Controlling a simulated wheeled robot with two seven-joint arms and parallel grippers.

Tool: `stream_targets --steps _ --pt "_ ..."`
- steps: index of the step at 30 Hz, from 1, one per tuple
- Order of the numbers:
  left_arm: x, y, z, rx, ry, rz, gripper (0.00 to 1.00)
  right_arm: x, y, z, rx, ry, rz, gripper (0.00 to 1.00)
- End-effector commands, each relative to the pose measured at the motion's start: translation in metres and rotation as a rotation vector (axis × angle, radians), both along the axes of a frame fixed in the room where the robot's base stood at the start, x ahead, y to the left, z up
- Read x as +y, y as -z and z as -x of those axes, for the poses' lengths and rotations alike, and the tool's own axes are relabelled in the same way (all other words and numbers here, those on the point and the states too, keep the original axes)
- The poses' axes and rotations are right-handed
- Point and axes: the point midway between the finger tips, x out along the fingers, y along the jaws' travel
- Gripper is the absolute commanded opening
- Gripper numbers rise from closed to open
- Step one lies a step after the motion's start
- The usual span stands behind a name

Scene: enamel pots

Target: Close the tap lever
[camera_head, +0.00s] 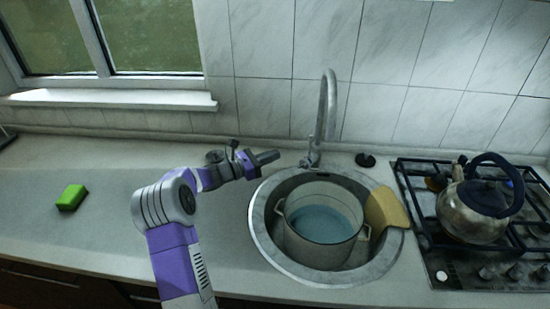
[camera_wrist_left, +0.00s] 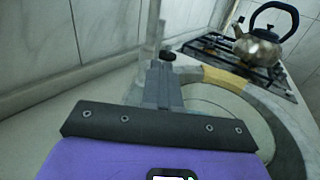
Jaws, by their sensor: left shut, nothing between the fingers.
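The chrome tap (camera_head: 327,105) rises behind the round sink, its spout curving over the basin. Its small lever (camera_head: 305,162) is near the base, and its exact angle is hard to tell. My left gripper (camera_head: 272,157) is shut and empty, just left of the tap base and apart from it, pointing right. In the left wrist view my closed fingers (camera_wrist_left: 163,72) point forward, with the pale tap column (camera_wrist_left: 151,35) just beyond them. The lever is not clear there. My right gripper is not in view.
A pot of water (camera_head: 322,222) stands in the sink (camera_head: 262,235). A yellowish item (camera_head: 385,210) leans on its right rim. A black stopper (camera_head: 366,160) lies behind. A kettle (camera_head: 470,208) is on the hob. A green sponge (camera_head: 72,197) lies left on clear counter.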

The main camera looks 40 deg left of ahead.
Motion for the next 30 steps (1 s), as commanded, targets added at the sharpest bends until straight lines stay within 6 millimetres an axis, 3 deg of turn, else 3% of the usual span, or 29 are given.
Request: stream_targets --steps 9,15,21,30 --pt "-0.030 0.000 -0.064 -0.003 0.003 -0.001 0.00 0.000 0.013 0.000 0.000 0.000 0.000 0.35" --pt "-0.043 -0.001 -0.091 -0.001 0.002 0.000 0.00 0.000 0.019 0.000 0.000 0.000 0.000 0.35" --pt "-0.047 -0.003 -0.102 -0.001 0.000 0.000 0.00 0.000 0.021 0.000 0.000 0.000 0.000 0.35" --pt "-0.047 -0.003 -0.103 0.000 -0.001 0.000 0.00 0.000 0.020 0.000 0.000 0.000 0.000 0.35"
